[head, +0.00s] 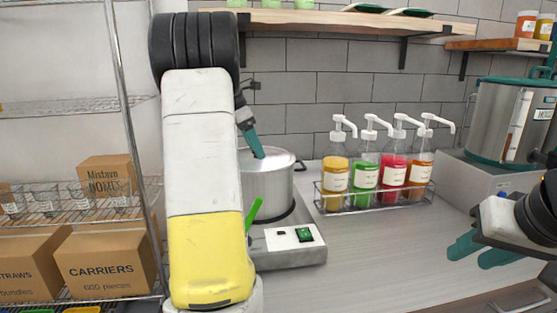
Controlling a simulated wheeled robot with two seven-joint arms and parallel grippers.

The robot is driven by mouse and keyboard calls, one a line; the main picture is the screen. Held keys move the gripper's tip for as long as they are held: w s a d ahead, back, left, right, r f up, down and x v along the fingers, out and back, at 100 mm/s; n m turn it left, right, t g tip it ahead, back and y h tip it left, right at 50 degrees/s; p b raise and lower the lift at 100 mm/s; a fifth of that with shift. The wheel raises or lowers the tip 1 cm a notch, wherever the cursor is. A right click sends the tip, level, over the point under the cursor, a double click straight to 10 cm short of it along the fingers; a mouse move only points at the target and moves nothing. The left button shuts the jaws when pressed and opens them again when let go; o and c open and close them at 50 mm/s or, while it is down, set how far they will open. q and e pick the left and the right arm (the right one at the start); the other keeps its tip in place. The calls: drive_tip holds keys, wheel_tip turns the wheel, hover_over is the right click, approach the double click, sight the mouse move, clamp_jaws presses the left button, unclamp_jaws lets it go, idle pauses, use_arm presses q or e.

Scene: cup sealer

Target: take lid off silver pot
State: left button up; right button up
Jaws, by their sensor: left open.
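The silver pot (268,187) stands on a small silver cooker, partly hidden on its left by my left arm. Its pale lid (279,158) lies across the top of the pot; any knob is hidden. My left gripper (259,155) is open and points down, with its teal fingertip at or just above the lid; I cannot tell if it touches. My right gripper (468,253) has two teal fingers apart and holds nothing, over the right side of the counter.
The cooker (312,255) has a green switch; a green strip (253,210) stands beside the pot. A wire rack (375,207) holds several pump bottles to the right. A large steel dispenser (505,118) stands far right. The middle of the counter (390,255) is clear.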

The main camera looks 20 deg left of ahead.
use_arm(q)
drive_tip(key=shift+c, duration=0.5)
clamp_jaws()
drive_tip(key=shift+r, duration=0.15)
drive_tip(key=shift+r, duration=0.55)
drive_tip(key=shift+s+d+r, duration=0.15)
drive_tip(key=shift+r, duration=0.5)
drive_tip(key=shift+s+d+r, duration=0.1)
drive_tip(key=shift+r, duration=0.5)
drive_tip(key=s+d+r, duration=0.1)
drive_tip(key=s+d, duration=0.9)
drive_tip(key=d, duration=0.1)
drive_tip(key=shift+s+r, duration=0.2)
drive_tip(key=shift+s, duration=0.05)
